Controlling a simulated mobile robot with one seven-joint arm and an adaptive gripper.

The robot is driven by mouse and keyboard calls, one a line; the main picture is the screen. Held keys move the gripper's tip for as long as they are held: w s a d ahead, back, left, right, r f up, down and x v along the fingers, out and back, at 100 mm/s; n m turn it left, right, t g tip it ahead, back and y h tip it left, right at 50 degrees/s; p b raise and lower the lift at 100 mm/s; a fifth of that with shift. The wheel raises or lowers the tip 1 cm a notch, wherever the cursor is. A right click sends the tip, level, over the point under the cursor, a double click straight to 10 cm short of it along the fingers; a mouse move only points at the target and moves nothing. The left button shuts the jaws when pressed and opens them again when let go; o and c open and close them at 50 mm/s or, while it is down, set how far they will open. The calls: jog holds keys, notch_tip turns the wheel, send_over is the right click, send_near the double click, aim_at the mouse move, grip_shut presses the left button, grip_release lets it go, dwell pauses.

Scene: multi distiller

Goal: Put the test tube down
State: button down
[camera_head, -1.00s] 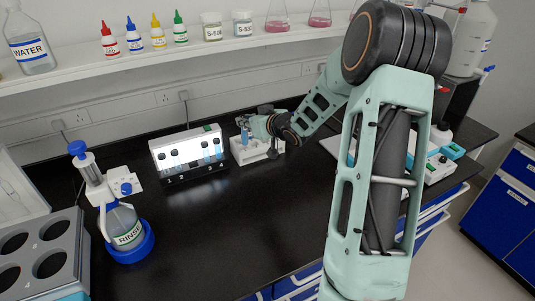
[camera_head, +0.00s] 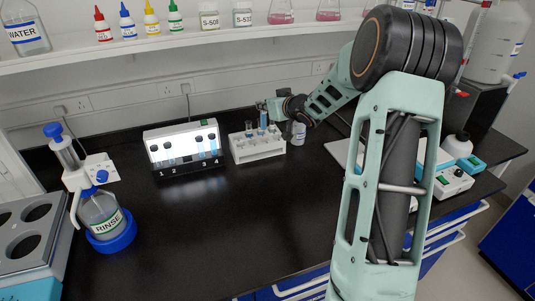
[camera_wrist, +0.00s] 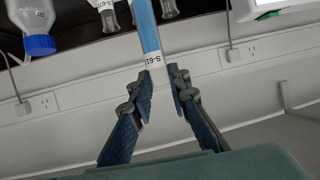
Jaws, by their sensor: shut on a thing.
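The test tube (camera_wrist: 151,38) is blue with a white label partly reading "S-61". In the wrist view it stands between the two fingertips of my gripper (camera_wrist: 158,78), which are shut on its label end. In the head view my gripper (camera_head: 268,108) is at the back of the bench, over the right part of a white tube rack (camera_head: 258,154). The held tube (camera_head: 263,120) looks roughly upright there. I cannot tell whether its lower end is in a hole or above the rack. Another tube (camera_head: 249,129) stands in the rack to its left.
A lit box (camera_head: 184,146) with numbered slots stands left of the rack. A small glass vessel (camera_head: 299,131) is close on the rack's right. The rinse bottle (camera_head: 101,213) stands at front left. The bench middle (camera_head: 220,220) is clear. A shelf (camera_head: 200,54) hangs above.

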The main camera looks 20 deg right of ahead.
notch_tip(320, 180, down, 10)
jog(key=b, duration=0.1)
jog(key=shift+w+d+b, duration=0.15)
jog(key=shift+d+b, duration=0.1)
jog(key=shift+b, duration=0.15)
jog(key=shift+f, duration=0.15)
jog(key=c, duration=1.8)
grip_release()
jog(key=shift+r, duration=0.2)
jog(key=v, duration=1.2)
jog(key=shift+f, duration=0.1)
